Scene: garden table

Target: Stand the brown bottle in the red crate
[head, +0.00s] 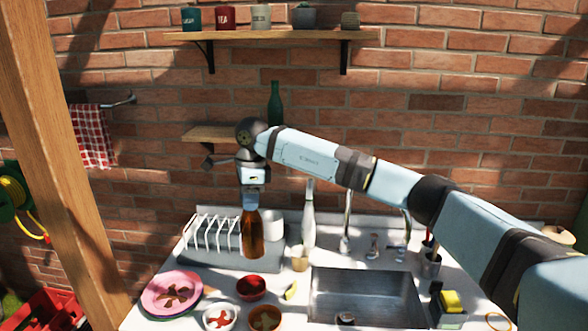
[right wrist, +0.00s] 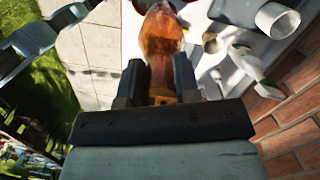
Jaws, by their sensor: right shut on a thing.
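The brown bottle (head: 251,236) is upright in the head view, in front of the dish rack. My right gripper (head: 251,188) is above it, shut on its upper part. In the right wrist view the amber bottle (right wrist: 161,42) lies between the two dark fingers (right wrist: 158,82). I cannot tell whether its base touches anything. The red crate (head: 38,314) is at the bottom left of the head view, beyond the wooden post and cut by the frame edge.
A wooden post (head: 66,150) stands between the counter and the crate. The sink (head: 365,295) is at right. A green bottle (head: 275,103) stands on the lower shelf.

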